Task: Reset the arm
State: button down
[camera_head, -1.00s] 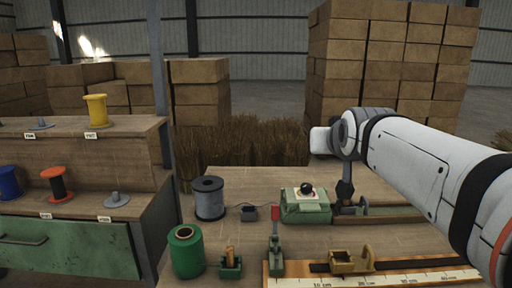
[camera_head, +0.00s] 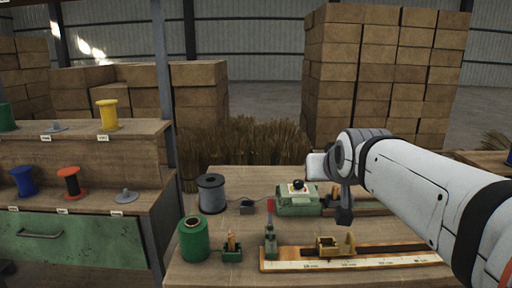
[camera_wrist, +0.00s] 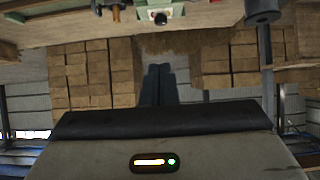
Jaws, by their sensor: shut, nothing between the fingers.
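My arm reaches in from the right in the head view, and my gripper (camera_head: 344,214) hangs down at its end over the right part of the workbench (camera_head: 190,271). Its dark fingers are shut and hold nothing. They also show as a narrow dark pair in the wrist view (camera_wrist: 157,84). The gripper is just right of the green device (camera_head: 298,204) with a black knob, and above the wooden rail behind the ruler board (camera_head: 350,263). I cannot tell the exact gap to the bench.
A shelf (camera_head: 90,203) at left holds a yellow spool (camera_head: 108,115) and others. Straw bundles (camera_head: 240,141) and stacked bales (camera_head: 380,75) are behind. Air above the bench's left half is clear.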

jog(key=s+f+g+p, duration=0.2)
jog(key=s+g+p, duration=0.2)
jog(key=s+p, duration=0.3)
jog(key=s+f+g+p, duration=0.3)
jog(key=s+p, duration=0.5)
jog(key=s, duration=0.4)
jog(key=shift+s+g+p, duration=0.25)
jog(key=shift+g+p, duration=0.05)
jog(key=shift+g, duration=0.5)
jog(key=c, duration=2.1)
grip_release()
jog(key=shift+c, duration=0.2)
